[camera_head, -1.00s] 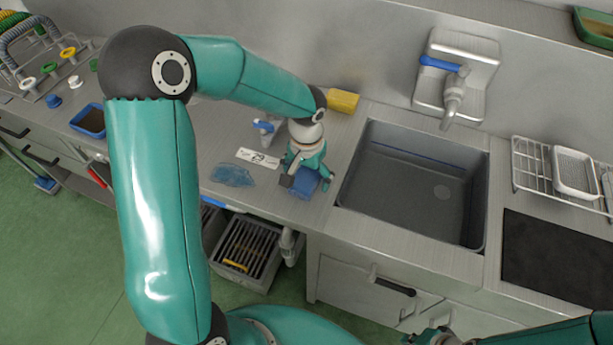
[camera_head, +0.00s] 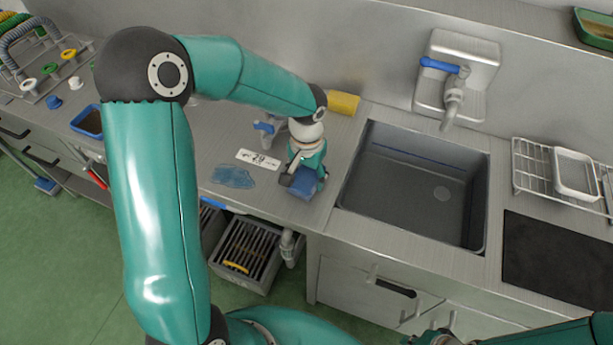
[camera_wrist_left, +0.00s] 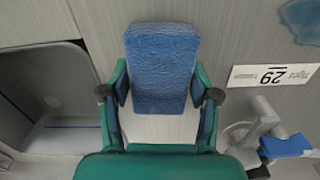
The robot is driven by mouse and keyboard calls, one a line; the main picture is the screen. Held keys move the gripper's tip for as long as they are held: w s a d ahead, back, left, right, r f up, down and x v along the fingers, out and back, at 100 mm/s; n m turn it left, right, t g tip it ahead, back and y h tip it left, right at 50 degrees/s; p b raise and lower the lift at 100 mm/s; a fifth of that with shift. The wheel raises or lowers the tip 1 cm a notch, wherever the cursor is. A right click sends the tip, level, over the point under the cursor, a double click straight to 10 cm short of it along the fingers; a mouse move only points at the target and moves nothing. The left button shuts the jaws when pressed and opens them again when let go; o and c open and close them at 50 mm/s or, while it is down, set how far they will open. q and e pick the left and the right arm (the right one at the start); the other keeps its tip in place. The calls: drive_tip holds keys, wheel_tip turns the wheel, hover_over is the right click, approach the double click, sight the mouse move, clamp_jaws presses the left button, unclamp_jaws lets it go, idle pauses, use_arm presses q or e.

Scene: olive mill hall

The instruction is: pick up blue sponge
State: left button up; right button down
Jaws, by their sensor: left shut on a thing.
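The blue sponge (camera_head: 302,187) is a blue block on the steel counter, just left of the sink. It fills the middle of the left wrist view (camera_wrist_left: 162,62). My left gripper (camera_head: 306,178) is shut on it, with one finger on each side of its near end in the left wrist view (camera_wrist_left: 160,92). I cannot tell whether the sponge still touches the counter. At the bottom right of the head view a part of my right arm shows, but its fingers cannot be made out.
The sink (camera_head: 415,185) lies right of the sponge. A yellow sponge (camera_head: 343,103) lies behind the gripper. A white label marked 29 (camera_head: 258,159), a blue puddle-like patch (camera_head: 233,177) and a blue-handled valve (camera_head: 266,127) are to the left. The counter's front edge is close.

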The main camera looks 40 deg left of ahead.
sight(307, 175)
use_arm(q)
wheel_tip(307, 175, up, 19)
drive_tip(key=shift+r, duration=0.2)
